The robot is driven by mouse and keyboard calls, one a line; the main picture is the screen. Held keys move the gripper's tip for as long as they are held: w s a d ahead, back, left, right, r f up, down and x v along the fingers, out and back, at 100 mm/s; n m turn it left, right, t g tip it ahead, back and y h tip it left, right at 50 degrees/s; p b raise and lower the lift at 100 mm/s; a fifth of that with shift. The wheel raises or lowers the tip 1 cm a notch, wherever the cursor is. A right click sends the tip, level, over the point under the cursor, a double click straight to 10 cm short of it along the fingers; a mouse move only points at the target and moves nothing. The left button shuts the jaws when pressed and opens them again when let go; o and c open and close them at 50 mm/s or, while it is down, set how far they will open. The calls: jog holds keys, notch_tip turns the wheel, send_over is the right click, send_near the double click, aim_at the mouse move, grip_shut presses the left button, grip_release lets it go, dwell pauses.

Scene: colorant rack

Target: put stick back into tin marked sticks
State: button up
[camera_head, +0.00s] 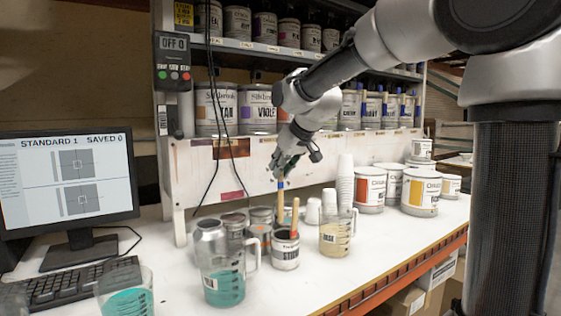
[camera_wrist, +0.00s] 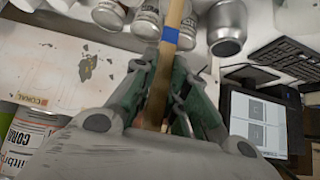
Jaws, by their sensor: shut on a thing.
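My gripper (camera_head: 283,172) is shut on a wooden stick (camera_head: 281,203) with a blue band. The stick hangs roughly upright over the white bench. In the wrist view the stick (camera_wrist: 175,14) passes between my fingers (camera_wrist: 174,68), its blue band just past the fingertips. In the head view its lower end reaches the rim of a small open tin (camera_head: 285,254). I cannot tell whether the end is inside the tin or behind it. The tin's label is too small to read.
A measuring jug with teal liquid (camera_head: 224,288) stands left of the tin and a jug with beige liquid (camera_head: 335,240) right. Several small cans (camera_head: 261,215) crowd behind. Cup stacks (camera_head: 345,180), large paint cans (camera_head: 421,192) and a monitor (camera_head: 68,180) flank the area.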

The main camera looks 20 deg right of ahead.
aim_at(282, 202)
jog(key=shift+f, duration=5.6)
jog(key=o, duration=0.8)
jog(key=shift+o, duration=0.2)
jog(key=v, duration=1.2)
